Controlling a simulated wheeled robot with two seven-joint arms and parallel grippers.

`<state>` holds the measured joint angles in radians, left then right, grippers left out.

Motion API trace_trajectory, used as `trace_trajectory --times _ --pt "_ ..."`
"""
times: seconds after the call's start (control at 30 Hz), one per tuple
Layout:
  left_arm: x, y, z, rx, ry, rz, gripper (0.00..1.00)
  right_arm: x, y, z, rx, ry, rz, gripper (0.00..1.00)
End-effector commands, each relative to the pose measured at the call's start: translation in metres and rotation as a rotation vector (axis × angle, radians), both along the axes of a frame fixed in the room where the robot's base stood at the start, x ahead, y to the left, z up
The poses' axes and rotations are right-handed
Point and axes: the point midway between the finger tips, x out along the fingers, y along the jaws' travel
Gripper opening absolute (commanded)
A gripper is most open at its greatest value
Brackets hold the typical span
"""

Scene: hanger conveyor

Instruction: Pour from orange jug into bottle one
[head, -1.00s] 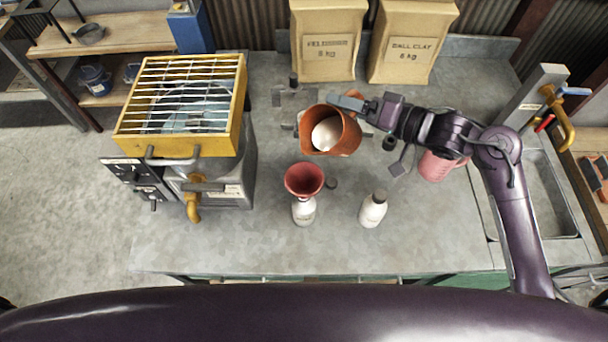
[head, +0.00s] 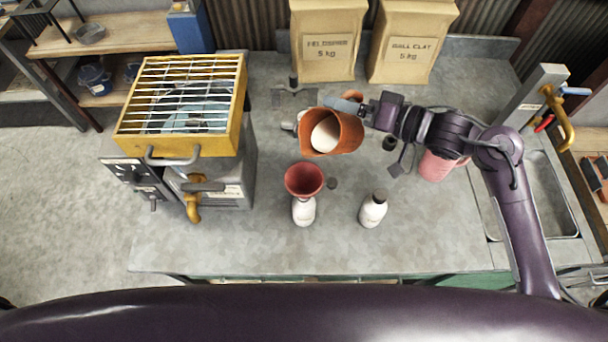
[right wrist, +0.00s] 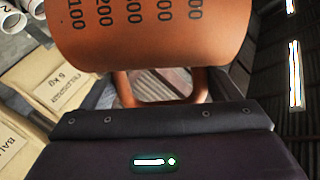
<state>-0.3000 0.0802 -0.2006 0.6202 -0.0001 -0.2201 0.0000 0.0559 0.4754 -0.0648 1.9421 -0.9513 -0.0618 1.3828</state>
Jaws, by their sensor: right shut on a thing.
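The orange jug (head: 343,138) is held above the bench, with pale liquid (head: 325,137) visible inside it. My right gripper (head: 362,108) is shut on the jug's handle at its back right. In the right wrist view the orange jug (right wrist: 150,35) shows its printed scale and its handle (right wrist: 160,88) at the gripper. A white bottle (head: 304,212) stands upright with a red funnel (head: 304,180) in its neck, below and slightly left of the jug. A second white bottle (head: 373,211) with a dark cap stands to its right. Bottle labels are too small to read. My left gripper is out of view.
A yellow-framed machine with a grate (head: 185,95) stands at the left. Two clay bags (head: 328,40) stand at the back. A pink jug (head: 436,166) is under my right arm, beside the sink (head: 550,195). The bench front (head: 250,250) is clear.

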Motion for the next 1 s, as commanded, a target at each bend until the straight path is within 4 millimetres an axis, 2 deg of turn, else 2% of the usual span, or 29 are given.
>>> trace_trajectory --times 1.0 --pt "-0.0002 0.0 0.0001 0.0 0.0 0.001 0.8 -0.0033 0.0036 0.0037 -0.089 -0.094 -0.001 0.38"
